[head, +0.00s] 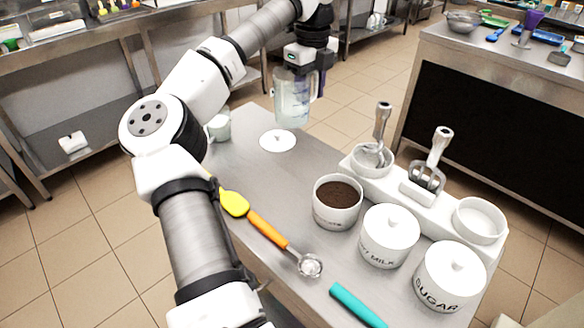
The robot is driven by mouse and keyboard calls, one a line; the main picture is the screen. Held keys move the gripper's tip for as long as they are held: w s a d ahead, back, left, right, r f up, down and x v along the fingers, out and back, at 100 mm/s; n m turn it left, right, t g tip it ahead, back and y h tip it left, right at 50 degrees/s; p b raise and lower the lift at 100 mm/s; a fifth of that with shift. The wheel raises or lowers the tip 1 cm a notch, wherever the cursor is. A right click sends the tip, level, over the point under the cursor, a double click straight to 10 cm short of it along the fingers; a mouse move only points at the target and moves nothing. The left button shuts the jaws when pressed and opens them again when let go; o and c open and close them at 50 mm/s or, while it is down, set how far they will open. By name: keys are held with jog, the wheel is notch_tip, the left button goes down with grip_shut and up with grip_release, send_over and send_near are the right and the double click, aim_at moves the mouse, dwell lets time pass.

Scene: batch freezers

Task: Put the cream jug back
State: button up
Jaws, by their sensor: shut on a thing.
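A clear jug (291,98) with a handle on its right side hangs from my gripper (304,68) at the far end of the steel table (258,178). I take it for the cream jug; it looks pale and see-through. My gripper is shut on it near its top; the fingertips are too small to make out. The jug is upright and appears held above the tabletop. A flat white disc (278,141) lies on the table just below and in front of it.
A white cup (219,127) stands at the table's left edge, partly behind my arm. A brown-filled pot (337,203), a milk pot (388,236), a sugar pot (449,277) and a white tool rack (407,198) crowd the right. An orange-handled scoop (268,228) lies mid-table.

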jog(key=shift+w, duration=0.3)
notch_tip(320, 180, down, 20)
jog(key=p, duration=0.3)
jog(key=shift+w+r, duration=0.1)
jog(key=o, duration=1.3)
notch_tip(320, 180, up, 12)
jog(key=shift+r+b, duration=0.1)
jog(key=shift+b, duration=0.85)
